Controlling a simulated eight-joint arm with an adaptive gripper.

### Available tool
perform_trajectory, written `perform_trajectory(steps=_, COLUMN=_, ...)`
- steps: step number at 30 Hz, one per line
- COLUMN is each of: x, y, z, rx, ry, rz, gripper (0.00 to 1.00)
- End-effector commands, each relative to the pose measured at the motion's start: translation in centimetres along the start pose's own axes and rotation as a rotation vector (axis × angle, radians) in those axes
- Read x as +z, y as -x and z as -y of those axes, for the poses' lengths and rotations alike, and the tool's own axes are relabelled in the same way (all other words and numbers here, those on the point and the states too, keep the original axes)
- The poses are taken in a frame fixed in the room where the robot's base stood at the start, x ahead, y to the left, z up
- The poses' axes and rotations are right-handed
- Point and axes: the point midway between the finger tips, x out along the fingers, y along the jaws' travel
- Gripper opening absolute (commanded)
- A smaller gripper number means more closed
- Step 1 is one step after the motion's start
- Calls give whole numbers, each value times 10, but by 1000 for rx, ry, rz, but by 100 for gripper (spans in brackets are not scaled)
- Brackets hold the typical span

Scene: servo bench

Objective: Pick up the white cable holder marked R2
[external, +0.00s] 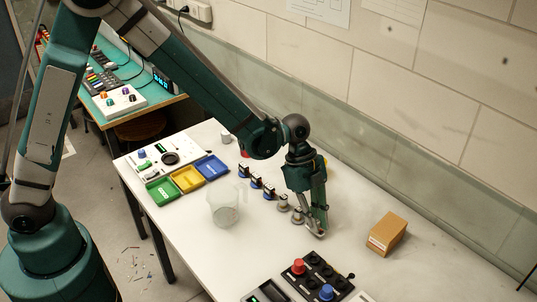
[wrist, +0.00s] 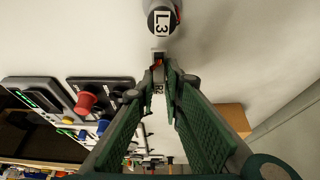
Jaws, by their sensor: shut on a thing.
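My gripper (external: 318,226) is low over the right end of a row of small cable holders on the white table. In the wrist view my gripper (wrist: 163,76) has its green fingers closed at the tips on a small white cable holder (wrist: 158,88). Another holder marked L3 (wrist: 162,20) stands just beyond the tips. In the external view the row of holders (external: 269,191) runs left and back from my gripper, with labels too small to read.
A clear beaker (external: 223,210) stands left of the row, near green, yellow and blue trays (external: 187,179). A cardboard box (external: 387,234) is to the right. A black panel with red and blue knobs (external: 315,274) lies at the front. The table between them is clear.

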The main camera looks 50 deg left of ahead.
Motion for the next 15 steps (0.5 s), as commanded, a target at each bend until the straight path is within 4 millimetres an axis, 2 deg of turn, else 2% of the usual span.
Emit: perform_trajectory(steps=15, x=-25, y=61, z=0, rx=0, ry=0, rz=0, gripper=0)
